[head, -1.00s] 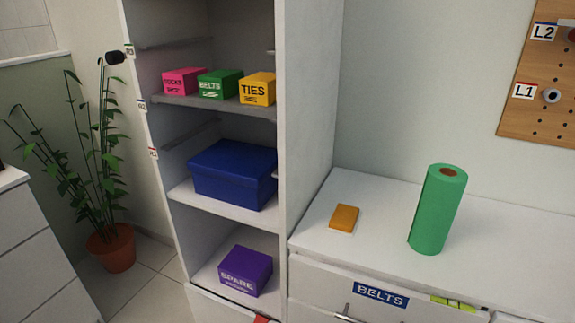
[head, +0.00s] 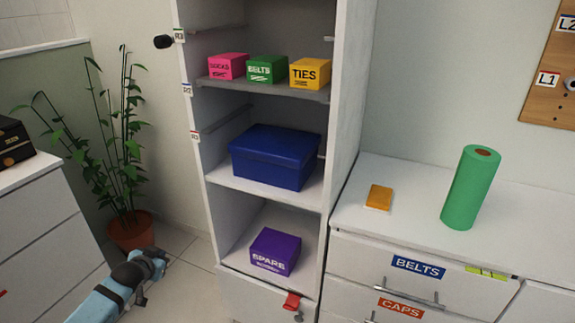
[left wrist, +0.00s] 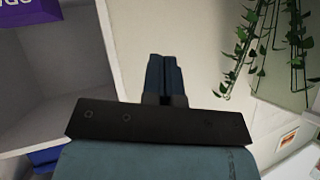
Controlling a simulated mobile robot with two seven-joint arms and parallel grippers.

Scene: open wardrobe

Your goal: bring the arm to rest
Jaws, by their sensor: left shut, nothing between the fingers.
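My left arm comes in at the bottom left of the head view, with its hand (head: 150,264) in front of the potted plant and left of the wardrobe's lower part. In the left wrist view the two dark fingers (left wrist: 163,75) lie together, shut and empty. They touch nothing that I can see. My right gripper is in neither view.
The open wardrobe (head: 345,130) holds a blue box (head: 275,158), a purple SPARE box (head: 275,252) and small boxes. A potted plant (head: 130,232) stands left of it. A drawer unit (head: 45,215) is at far left. A green roll (head: 470,190) stands on the right-hand cabinet.

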